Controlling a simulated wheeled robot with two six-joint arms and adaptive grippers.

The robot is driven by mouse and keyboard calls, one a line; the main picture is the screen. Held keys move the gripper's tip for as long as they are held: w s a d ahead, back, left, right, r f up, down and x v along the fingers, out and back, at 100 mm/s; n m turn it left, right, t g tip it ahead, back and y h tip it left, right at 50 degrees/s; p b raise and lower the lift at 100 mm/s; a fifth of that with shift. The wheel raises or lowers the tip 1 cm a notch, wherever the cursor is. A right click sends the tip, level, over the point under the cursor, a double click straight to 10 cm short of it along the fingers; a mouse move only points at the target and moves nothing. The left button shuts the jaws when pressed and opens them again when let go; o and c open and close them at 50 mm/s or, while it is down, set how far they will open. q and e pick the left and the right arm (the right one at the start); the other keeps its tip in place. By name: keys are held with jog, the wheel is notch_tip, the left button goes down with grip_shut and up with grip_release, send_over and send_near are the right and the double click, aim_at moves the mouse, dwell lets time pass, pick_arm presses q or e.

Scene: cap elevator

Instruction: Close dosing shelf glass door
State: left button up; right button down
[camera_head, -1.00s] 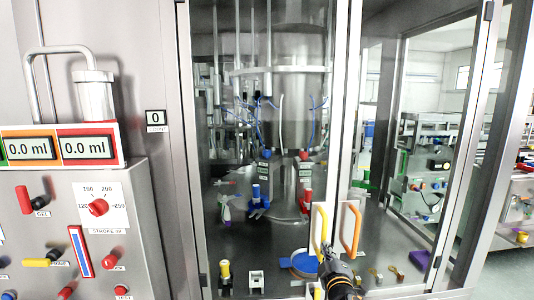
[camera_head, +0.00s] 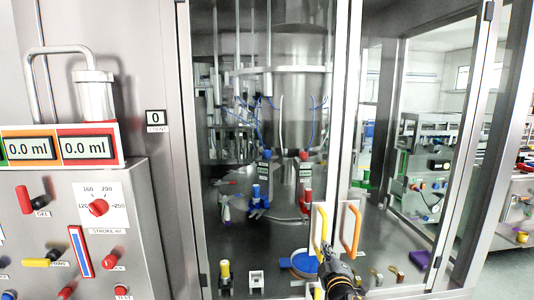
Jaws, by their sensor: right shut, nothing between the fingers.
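The dosing shelf's glass door (camera_head: 240,130) stands in the middle, in a steel frame. A yellow handle (camera_head: 319,228) is on its right edge. An orange handle (camera_head: 351,229) sits just right of it, on the neighbouring glass panel. The two panels' frames meet, or nearly meet, between the handles; I cannot tell whether a gap is left. My right gripper (camera_head: 325,252) is shut and empty, at the lower end of the yellow handle; I cannot tell whether it touches it. My left gripper is not in view.
Behind the glass are a steel tank (camera_head: 290,100), blue and red valves and a blue round dish (camera_head: 304,262). A control panel (camera_head: 70,230) with knobs and 0.0 ml displays stands at the left. Another bench (camera_head: 515,190) is at the far right.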

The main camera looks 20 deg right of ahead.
jog(key=shift+w, duration=0.1)
jog(key=shift+w+d, duration=0.1)
jog(key=shift+w, duration=0.1)
jog(key=shift+w+d, duration=0.1)
jog(key=shift+w, duration=0.25)
dwell(1.0)
jog(key=shift+s, duration=0.1)
jog(key=shift+v, duration=2.45)
